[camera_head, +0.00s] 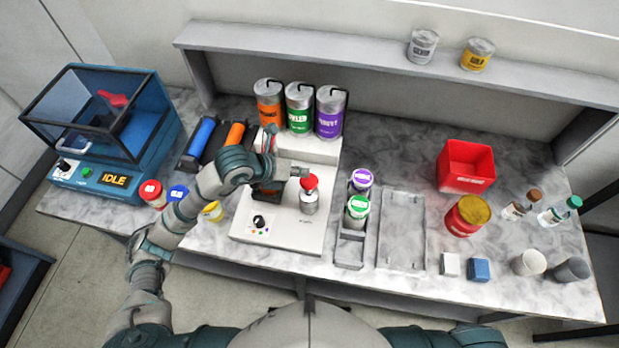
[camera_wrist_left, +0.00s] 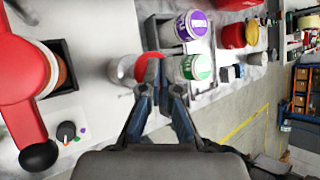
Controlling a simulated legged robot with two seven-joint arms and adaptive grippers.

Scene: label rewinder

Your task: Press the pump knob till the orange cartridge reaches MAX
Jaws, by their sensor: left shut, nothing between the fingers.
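The pump knob (camera_head: 309,183) is a red cap on a silver cylinder, on the right part of the white machine base (camera_head: 285,235). My left gripper (camera_head: 302,171) is shut and empty, just behind and above the knob; I cannot tell whether it touches it. In the left wrist view the red knob (camera_wrist_left: 146,66) lies just past the fingertips (camera_wrist_left: 160,88). An orange-labelled canister (camera_head: 269,104) stands at the machine's back, beside a green and a purple one. My left arm hides part of the machine's middle. No MAX mark is readable. My right gripper is out of view.
A red lever with a black ball (camera_wrist_left: 38,156) is close to the gripper in the wrist view. A grey holder (camera_head: 349,252) with purple-topped and green-topped cups stands right of the machine. A black dial (camera_head: 259,221) sits at the front. The blue machine (camera_head: 115,180) reads IDLE.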

